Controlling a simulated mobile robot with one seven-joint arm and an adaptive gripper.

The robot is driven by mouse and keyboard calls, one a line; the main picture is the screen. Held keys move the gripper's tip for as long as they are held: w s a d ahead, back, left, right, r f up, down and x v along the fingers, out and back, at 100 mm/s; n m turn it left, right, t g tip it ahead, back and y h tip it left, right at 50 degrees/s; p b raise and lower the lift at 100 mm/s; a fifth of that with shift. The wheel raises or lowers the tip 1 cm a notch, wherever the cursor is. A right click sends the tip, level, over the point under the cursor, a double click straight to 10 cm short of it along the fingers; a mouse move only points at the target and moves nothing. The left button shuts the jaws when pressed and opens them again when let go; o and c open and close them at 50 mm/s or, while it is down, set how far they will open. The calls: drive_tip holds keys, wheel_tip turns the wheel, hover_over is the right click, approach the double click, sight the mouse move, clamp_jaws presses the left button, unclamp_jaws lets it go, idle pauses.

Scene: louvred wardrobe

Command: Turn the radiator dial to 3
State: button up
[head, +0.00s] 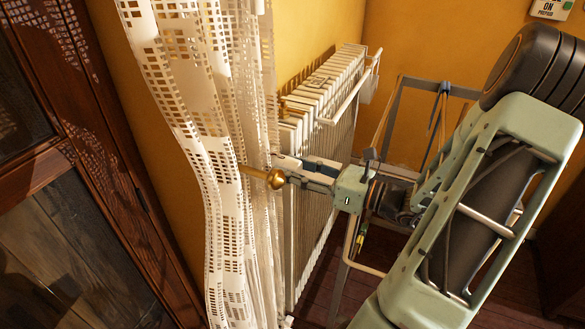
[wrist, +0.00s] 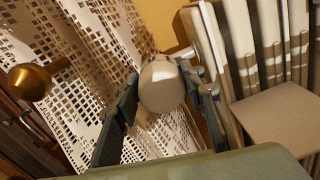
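The radiator dial (wrist: 163,87), a pale rounded knob, sits between the two fingertips of my gripper (wrist: 162,82) in the wrist view. One dark finger is on each side, very close to the dial's edges. I cannot tell whether both fingers press on it. The dial's markings are not readable. In the head view my gripper (head: 275,172) reaches left to the near end of the white radiator (head: 322,105), beside the curtain. The dial cannot be made out there.
A white lace curtain (head: 205,110) hangs against the gripper's left side. A grey metal rack (head: 395,120) stands right of the radiator. A dark wooden wardrobe (head: 110,130) is at left.

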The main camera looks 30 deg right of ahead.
drive_tip(key=c, duration=0.5)
